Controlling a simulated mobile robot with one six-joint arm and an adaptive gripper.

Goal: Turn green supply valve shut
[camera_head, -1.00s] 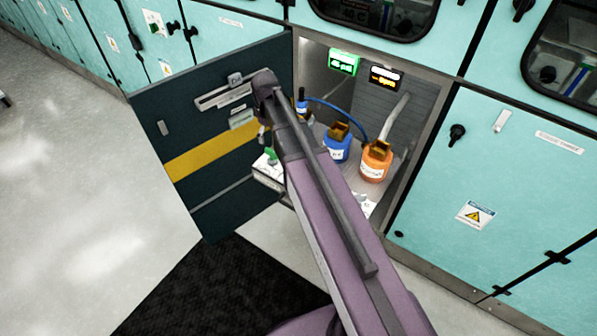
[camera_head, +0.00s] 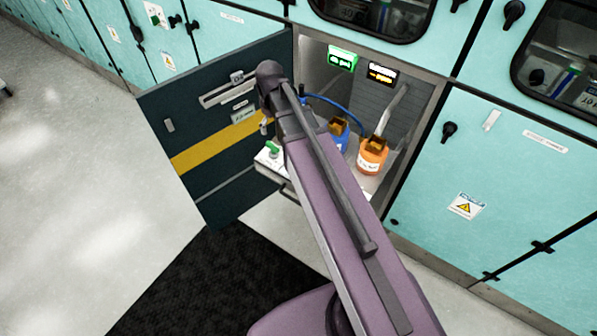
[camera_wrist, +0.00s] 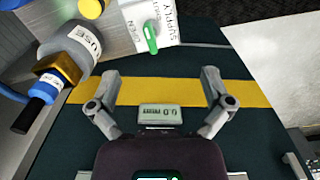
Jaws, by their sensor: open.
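The green supply valve (camera_head: 273,149) is a small green handle on a white plate at the front left of the cabinet's shelf. In the wrist view the green handle (camera_wrist: 151,37) stands beyond my fingertips, on a white label that reads SUPPLY. My gripper (camera_wrist: 155,92) is open and empty, its fingers spread with the dark door and yellow stripe behind them. It is apart from the valve.
The open dark door (camera_head: 213,185) with a yellow stripe (camera_head: 200,152) stands left of my arm.

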